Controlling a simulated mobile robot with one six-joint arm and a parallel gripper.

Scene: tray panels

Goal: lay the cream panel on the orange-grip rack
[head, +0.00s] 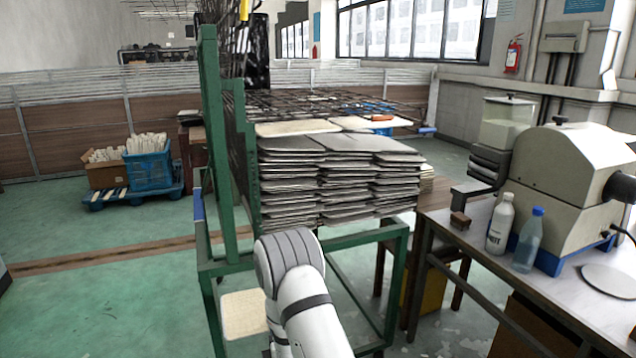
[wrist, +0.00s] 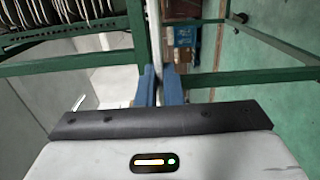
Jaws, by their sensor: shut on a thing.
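The cream panel (head: 245,313) shows low in the head view, left of my arm, below the top of the green stand. In the wrist view the panel (wrist: 154,40) is a thin pale strip seen edge-on between the blue fingers of my gripper (wrist: 160,82), which is shut on it. My arm hides the gripper in the head view. A dark wire rack (head: 300,104) sits above the panel stacks. A small orange part (head: 381,117) shows near its right front side; I take it for the orange grip, but it is too small to be sure.
Stacks of grey panels (head: 325,180), with pale panels (head: 297,128) on top, fill the green frame (head: 214,150). The frame's bars stand close around my arm. A table (head: 470,240) with bottles (head: 500,225) and a machine (head: 570,170) is at right. Open floor lies left.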

